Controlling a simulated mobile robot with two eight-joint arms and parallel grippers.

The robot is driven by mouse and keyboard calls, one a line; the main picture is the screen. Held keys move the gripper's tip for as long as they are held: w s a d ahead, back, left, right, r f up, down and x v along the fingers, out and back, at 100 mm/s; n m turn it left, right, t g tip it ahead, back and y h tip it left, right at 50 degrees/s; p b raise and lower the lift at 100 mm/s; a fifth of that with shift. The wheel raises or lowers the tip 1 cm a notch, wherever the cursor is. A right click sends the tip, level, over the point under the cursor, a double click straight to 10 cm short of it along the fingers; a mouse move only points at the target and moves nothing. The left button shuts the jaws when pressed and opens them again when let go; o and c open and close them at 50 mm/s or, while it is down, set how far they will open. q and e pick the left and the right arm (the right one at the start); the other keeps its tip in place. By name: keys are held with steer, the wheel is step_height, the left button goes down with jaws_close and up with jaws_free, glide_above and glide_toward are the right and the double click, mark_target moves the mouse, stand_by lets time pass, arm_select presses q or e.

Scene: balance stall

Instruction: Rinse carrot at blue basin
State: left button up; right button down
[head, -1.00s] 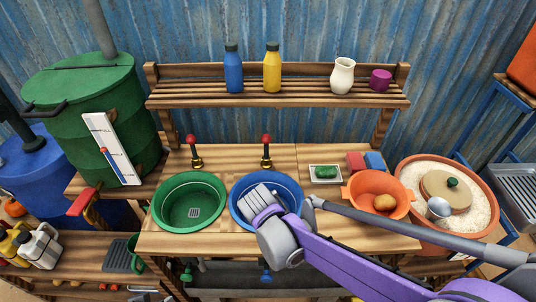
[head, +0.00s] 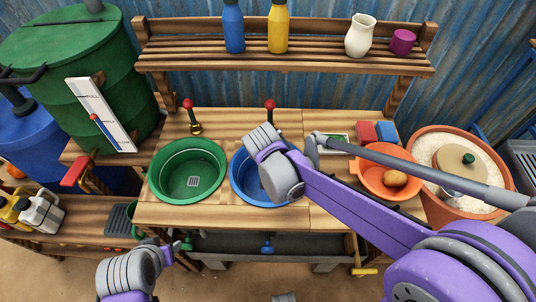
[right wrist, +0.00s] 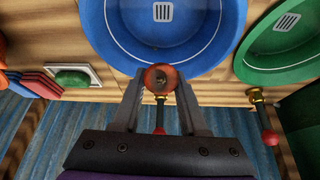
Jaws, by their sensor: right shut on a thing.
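The blue basin (head: 238,183) is set into the wooden counter, partly hidden by my right arm; it also shows in the right wrist view (right wrist: 165,58). My right gripper (right wrist: 159,84) is shut on a round orange-red thing (right wrist: 160,72), likely the carrot seen end-on, at the basin's tap-side rim. Its length is hidden. In the head view my right wrist hides the jaws and carrot. A red-knobbed tap (head: 270,103) stands behind the basin; its knob (right wrist: 158,131) shows beyond the carrot.
A green basin (head: 187,148) with its own tap (head: 189,108) is at the left. Bottles and a jug (head: 361,35) stand on the shelf.

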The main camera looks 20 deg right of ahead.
steer(key=shift+f+b, duration=4.75)
steer(key=shift+f, duration=2.05)
steer(key=shift+r, duration=0.15)
steer(key=shift+r+p, duration=5.7)
steer(key=shift+r, duration=2.2)
steer(key=shift+f, duration=0.1)
